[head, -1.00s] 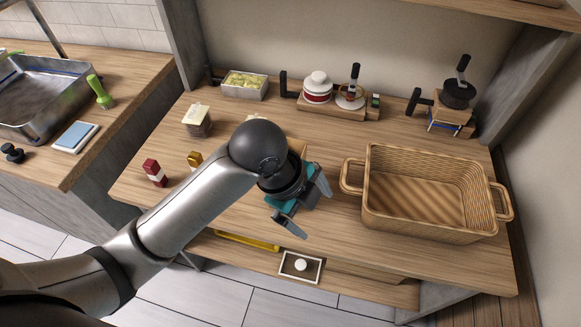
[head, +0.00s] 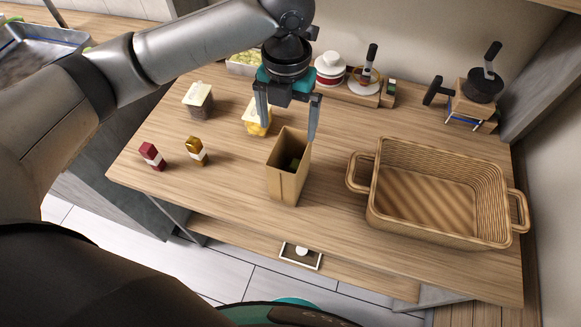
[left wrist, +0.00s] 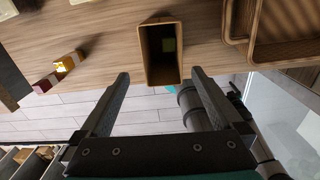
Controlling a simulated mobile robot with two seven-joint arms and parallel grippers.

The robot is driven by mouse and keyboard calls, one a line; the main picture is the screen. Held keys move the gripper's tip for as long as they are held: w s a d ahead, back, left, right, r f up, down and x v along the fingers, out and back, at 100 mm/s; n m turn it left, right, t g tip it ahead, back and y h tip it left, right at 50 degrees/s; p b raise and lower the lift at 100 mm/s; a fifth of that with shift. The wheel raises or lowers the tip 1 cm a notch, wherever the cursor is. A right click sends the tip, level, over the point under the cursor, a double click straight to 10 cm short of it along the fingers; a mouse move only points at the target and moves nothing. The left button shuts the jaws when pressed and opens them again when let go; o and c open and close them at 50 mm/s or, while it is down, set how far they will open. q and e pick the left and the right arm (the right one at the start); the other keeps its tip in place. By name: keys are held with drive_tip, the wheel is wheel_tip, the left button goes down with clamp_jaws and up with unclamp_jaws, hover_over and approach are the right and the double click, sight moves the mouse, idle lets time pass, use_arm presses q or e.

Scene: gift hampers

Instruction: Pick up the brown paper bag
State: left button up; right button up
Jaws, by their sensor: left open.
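The brown paper bag (head: 288,184) stands upright and open-topped on the wooden counter, left of the wicker basket. Something small and dark green shows inside it. My left gripper (head: 288,112) is open and empty, above and behind the bag in the head view, fingers pointing down. In the left wrist view the bag (left wrist: 160,77) lies ahead of the fingertips (left wrist: 160,74), within the width of the gap between them. I see no contact between fingers and bag. My right gripper is not in view.
The wicker basket (head: 375,210) stands to the right. A yellow-filled jar (head: 257,120) is close behind the bag; a dark jar (head: 199,104), a gold-topped item (head: 196,152) and a red-topped item (head: 152,157) stand to the left. Counter in front of the bag is clear.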

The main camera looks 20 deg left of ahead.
sight(285, 187)
use_arm(q)
wheel_tip(285, 187, down, 12)
drive_tip(key=shift+d+f+b, duration=0.2)
drive_tip(key=shift+f+b, duration=0.05)
drive_tip(key=shift+b, duration=0.05)
drive_tip(key=shift+c, duration=0.2)
drive_tip(key=shift+w, duration=0.1)
drive_tip(key=c, duration=1.5)
drive_tip(key=shift+r, duration=0.1)
